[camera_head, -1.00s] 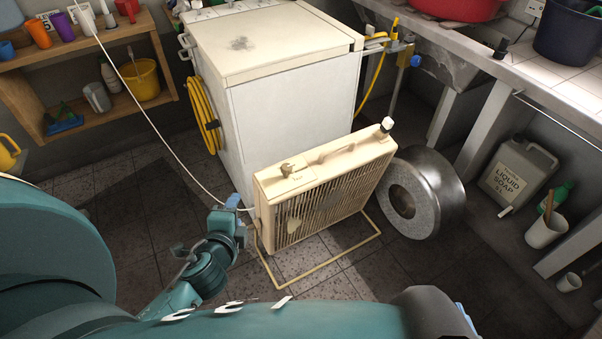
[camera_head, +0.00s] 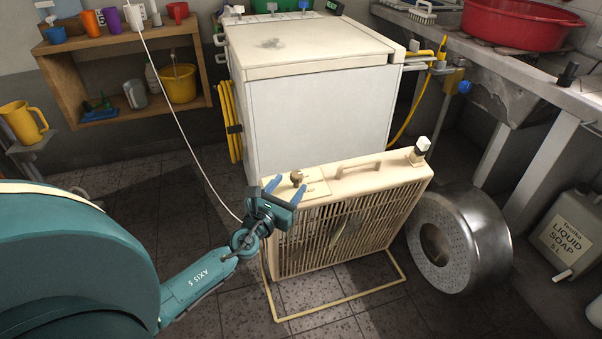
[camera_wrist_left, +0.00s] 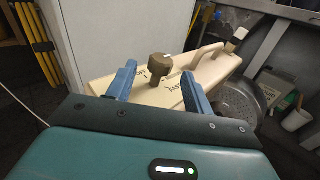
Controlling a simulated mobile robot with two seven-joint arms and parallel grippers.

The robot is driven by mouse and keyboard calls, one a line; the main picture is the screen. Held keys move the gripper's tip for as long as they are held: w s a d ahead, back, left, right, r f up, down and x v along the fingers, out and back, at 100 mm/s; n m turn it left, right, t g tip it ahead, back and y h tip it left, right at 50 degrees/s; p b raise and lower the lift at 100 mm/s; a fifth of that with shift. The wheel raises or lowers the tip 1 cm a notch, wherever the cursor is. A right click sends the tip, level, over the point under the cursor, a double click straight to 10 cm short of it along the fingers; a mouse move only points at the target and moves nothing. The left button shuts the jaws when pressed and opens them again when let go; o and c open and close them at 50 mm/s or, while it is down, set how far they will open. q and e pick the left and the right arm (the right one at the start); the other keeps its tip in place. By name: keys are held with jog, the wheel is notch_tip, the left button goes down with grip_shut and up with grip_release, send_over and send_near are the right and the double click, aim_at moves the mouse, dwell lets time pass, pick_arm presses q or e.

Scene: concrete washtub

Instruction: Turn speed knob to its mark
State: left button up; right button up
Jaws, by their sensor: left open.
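The speed knob (camera_head: 296,177) is a small brown knob on the top left panel of a cream box fan (camera_head: 345,215). It also shows in the left wrist view (camera_wrist_left: 159,66), with a pale line on its top and lettering on the panel around it. My left gripper (camera_head: 286,187) is at the fan's left top edge with its blue fingers open. In the left wrist view the fingers (camera_wrist_left: 160,85) stand on either side of the knob in the picture, with the knob beyond the tips, apparently untouched. My right gripper is not in view.
A white appliance (camera_head: 315,110) stands right behind the fan. A metal drum (camera_head: 462,240) lies at the fan's right. A white cord (camera_head: 185,130) hangs down to the fan's left side. A dark cap with a white top (camera_head: 420,148) sits at the fan's right end.

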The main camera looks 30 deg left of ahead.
aim_at(301, 172)
pick_arm(q)
jog(key=w, duration=0.3)
jog(key=w+b, duration=0.1)
jog(key=w, duration=0.2)
jog(key=shift+a+f, duration=0.1)
jog(key=shift+a, duration=0.1)
jog(key=shift+w, duration=0.45)
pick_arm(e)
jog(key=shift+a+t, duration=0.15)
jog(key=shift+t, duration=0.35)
pick_arm(q)
jog(key=shift+c, duration=0.5)
jog(key=c, duration=0.9)
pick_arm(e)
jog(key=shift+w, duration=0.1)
